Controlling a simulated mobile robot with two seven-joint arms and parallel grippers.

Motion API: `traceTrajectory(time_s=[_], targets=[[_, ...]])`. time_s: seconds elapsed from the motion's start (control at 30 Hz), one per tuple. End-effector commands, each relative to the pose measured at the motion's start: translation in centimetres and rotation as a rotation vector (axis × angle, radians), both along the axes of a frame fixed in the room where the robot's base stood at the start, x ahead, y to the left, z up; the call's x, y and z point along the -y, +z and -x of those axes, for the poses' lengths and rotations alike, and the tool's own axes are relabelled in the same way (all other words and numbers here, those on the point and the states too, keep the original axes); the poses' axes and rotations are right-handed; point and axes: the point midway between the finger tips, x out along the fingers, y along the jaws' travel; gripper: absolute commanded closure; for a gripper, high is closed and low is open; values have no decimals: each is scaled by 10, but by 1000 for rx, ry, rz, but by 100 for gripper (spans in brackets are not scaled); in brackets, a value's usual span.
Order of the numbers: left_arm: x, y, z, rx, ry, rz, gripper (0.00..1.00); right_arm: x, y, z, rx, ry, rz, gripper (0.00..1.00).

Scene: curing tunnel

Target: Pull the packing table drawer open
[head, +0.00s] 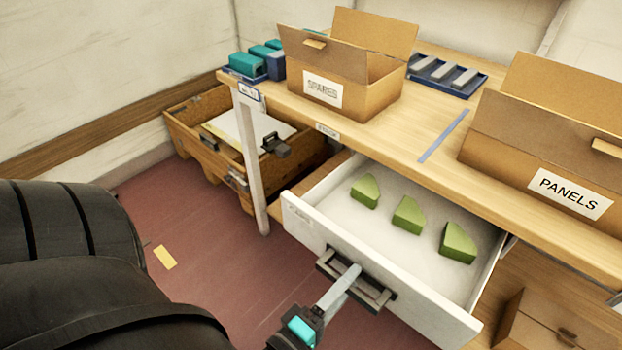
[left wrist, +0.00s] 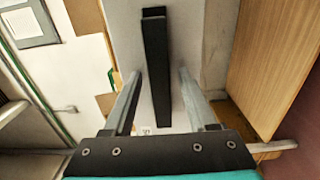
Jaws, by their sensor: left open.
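The packing table drawer (head: 385,285) is white and stands well out from under the wooden table top (head: 420,130). Its dark handle (head: 375,292) is on the front face. Three green wedge-like blocks lie inside it, one of them in the middle (head: 408,215). My left gripper (head: 352,272) is at the handle and open. In the left wrist view its two fingers (left wrist: 158,75) stand apart on either side of the dark handle bar (left wrist: 156,60), with gaps visible. Whether a finger touches the bar is unclear. My right gripper does not show.
On the table top stand an open carton marked SPARES (head: 365,98), one marked PANELS (head: 535,190), and a blue tray with grey bars (head: 480,92). A brown crate (head: 190,115) stands beyond the table leg (head: 250,165). Red floor (head: 215,235) is clear left of the drawer.

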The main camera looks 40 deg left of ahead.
Motion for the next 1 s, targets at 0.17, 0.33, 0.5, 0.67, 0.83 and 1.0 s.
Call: traceTrajectory(time_s=[0.17,0.33,0.5,0.67,0.83,1.0], targets=[[0,-1,9,-4,-1,0,43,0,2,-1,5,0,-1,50],[-1,-1,39,-8,-2,-1,43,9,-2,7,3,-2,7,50],[-2,0,82,-8,-3,0,43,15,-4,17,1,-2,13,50],[-4,0,117,-6,-2,0,43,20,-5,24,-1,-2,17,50],[-5,0,142,-3,-2,-2,43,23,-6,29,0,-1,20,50],[-5,0,152,-1,-1,0,43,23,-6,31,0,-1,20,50]])
